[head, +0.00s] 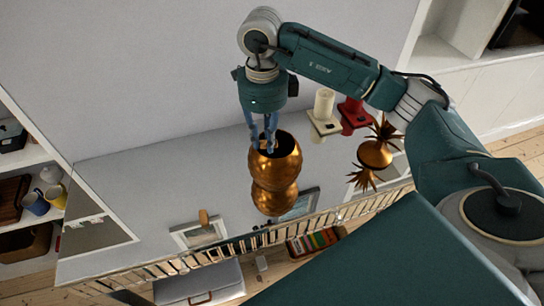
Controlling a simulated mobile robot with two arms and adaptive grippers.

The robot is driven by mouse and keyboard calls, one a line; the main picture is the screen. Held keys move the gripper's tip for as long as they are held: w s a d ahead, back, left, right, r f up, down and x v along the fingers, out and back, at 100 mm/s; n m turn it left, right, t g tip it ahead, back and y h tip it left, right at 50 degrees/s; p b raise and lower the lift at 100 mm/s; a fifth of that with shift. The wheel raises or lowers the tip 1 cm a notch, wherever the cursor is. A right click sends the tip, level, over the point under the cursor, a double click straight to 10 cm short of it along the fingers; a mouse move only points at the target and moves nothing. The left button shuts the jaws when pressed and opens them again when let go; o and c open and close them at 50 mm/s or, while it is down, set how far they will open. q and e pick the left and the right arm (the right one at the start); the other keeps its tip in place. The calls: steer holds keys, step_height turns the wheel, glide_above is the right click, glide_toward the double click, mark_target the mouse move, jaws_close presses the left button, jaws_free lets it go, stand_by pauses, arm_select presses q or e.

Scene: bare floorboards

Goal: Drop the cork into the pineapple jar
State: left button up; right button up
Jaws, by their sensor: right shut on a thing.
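The pineapple jar (287,165) is a shiny gold, rounded vessel with a dark open mouth. It stands near the middle of the head view, and a second gold bulge shows directly below it. My right gripper (270,146) points down with its blue-grey fingers at the jar's mouth. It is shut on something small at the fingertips. The cork itself is not clearly visible there; the fingers and the dark mouth hide it. I cannot tell whether the fingertips are inside the rim or just above it. My left gripper is not in view.
A gold leafy piece (375,154) lies right of the jar. A white candle-like piece (324,103) and a red one (355,112) stand behind it. A small tan object (204,217) shows at lower left. Shelves with mugs (35,204) stand far left. The grey surface left of the jar is clear.

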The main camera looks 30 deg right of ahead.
steer(key=w+d+m+p, duration=0.25)
steer(key=d+m, duration=0.35)
steer(key=m, duration=0.9)
arm_select(q)
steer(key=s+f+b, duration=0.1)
steer(key=b, duration=0.3)
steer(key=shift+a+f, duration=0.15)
arm_select(e)
step_height(320, 180, down, 6)
steer(key=w+d+m, duration=0.1)
steer(key=m, duration=0.1)
steer(key=shift+m, duration=0.3)
steer(key=o, duration=0.8)
step_height(320, 180, up, 12)
steer(key=shift+f, duration=0.1)
